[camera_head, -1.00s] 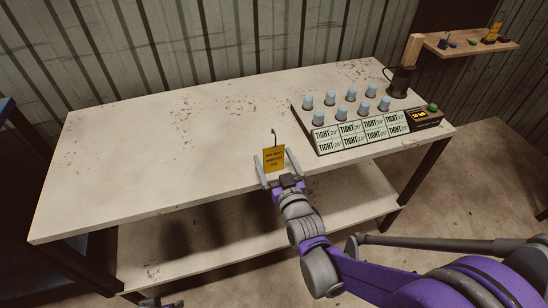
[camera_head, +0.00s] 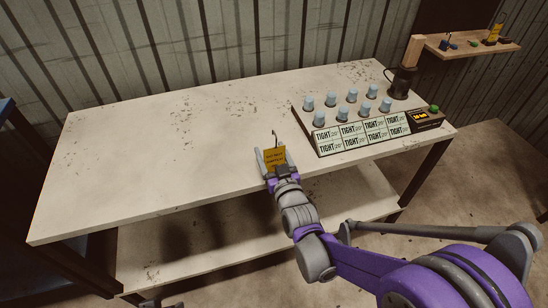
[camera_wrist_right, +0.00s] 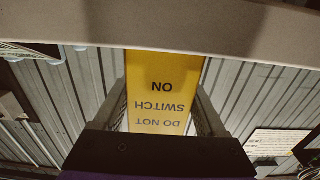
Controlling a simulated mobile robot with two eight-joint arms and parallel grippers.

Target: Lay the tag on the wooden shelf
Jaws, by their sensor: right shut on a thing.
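The yellow tag (camera_head: 275,157) with dark lettering and a hook at its top is held in my right gripper (camera_head: 272,160), above the front edge of the table. In the right wrist view the tag (camera_wrist_right: 162,95) fills the space between the fingers and reads "DO NOT SWITCH ON" upside down. The wooden shelf (camera_head: 460,50) is on the wall at the upper right, well apart from the gripper.
A white worn table (camera_head: 170,140) spans the middle, mostly bare on its left. At its right stand a board of blue-grey caps and "TIGHT" labels (camera_head: 365,132), a small box with a green button (camera_head: 425,117) and a dark mug (camera_head: 402,82). Small items and a yellow object (camera_head: 495,32) sit on the shelf.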

